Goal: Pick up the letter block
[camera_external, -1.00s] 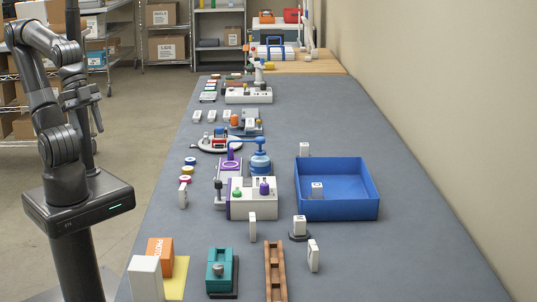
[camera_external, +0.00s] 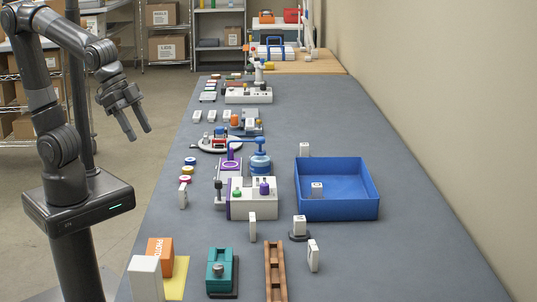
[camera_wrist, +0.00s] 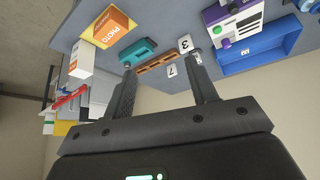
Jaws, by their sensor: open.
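Several small white blocks are on the grey bench, and I cannot tell which is the letter block. In the external view, one white block (camera_external: 299,225) stands on a dark pad and another (camera_external: 313,256) stands to its lower right. A third (camera_external: 252,227) stands left of the pad, and one (camera_external: 317,189) is inside the blue tray (camera_external: 340,208). The wrist view shows two white blocks with dark characters, one higher (camera_wrist: 185,43) and one lower (camera_wrist: 171,70). My gripper (camera_external: 140,133) is open and empty, left of the bench; its fingers show in the wrist view (camera_wrist: 162,72).
A purple-and-white machine (camera_external: 252,206) stands mid-bench. Near the front are an orange box (camera_external: 160,252), a white box (camera_external: 145,279), a teal device (camera_external: 219,269) and a brown rail (camera_external: 275,270). A wall runs along the right. The bench right of the rail is mostly clear.

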